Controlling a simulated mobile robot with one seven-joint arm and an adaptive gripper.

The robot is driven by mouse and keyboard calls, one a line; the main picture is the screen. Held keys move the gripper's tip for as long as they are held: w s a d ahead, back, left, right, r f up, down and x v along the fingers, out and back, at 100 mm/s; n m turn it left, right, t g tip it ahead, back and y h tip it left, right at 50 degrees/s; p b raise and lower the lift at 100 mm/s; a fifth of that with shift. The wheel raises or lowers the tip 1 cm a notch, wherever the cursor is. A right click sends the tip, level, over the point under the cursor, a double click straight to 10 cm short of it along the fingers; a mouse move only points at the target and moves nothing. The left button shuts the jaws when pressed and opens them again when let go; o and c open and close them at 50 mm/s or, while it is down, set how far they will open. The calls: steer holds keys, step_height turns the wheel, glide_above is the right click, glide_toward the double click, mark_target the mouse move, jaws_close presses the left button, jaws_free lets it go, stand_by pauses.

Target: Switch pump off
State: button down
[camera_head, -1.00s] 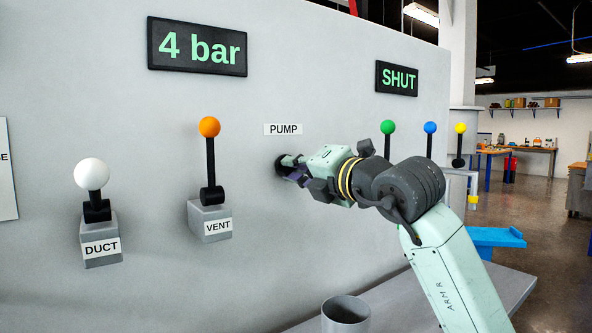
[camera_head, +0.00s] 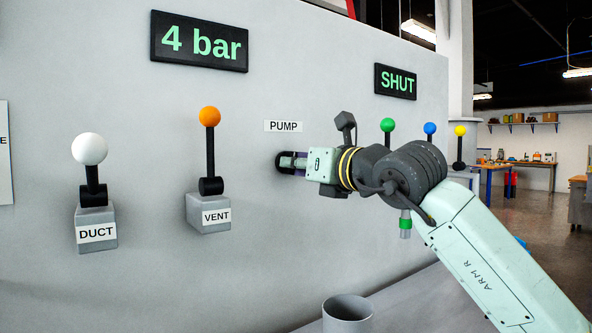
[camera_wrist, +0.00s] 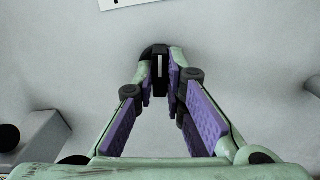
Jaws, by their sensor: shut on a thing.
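The pump knob (camera_head: 281,162) is a dark round knob on the grey wall panel, just below the PUMP label (camera_head: 283,126). My gripper (camera_head: 293,162) reaches it from the right, and its fingers are closed on the knob. In the wrist view the knob (camera_wrist: 160,62) sits between the two fingertips (camera_wrist: 161,75), with a white line on it running up and down the picture. The fingers hide part of the knob's sides. A display (camera_head: 199,41) above reads "4 bar" in green.
To the left are the VENT lever (camera_head: 210,150) with an orange ball and the DUCT lever (camera_head: 90,170) with a white ball. Green, blue and yellow ball levers stand right, behind my arm. A SHUT display (camera_head: 396,82) hangs above them. A grey cup (camera_head: 347,310) stands below.

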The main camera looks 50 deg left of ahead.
steer(key=shift+n, duration=0.8)
steer(key=c, duration=1.7)
jaws_free()
steer(key=shift+o, duration=0.2)
steer(key=s+d, duration=0.1)
steer(key=d, duration=1.1)
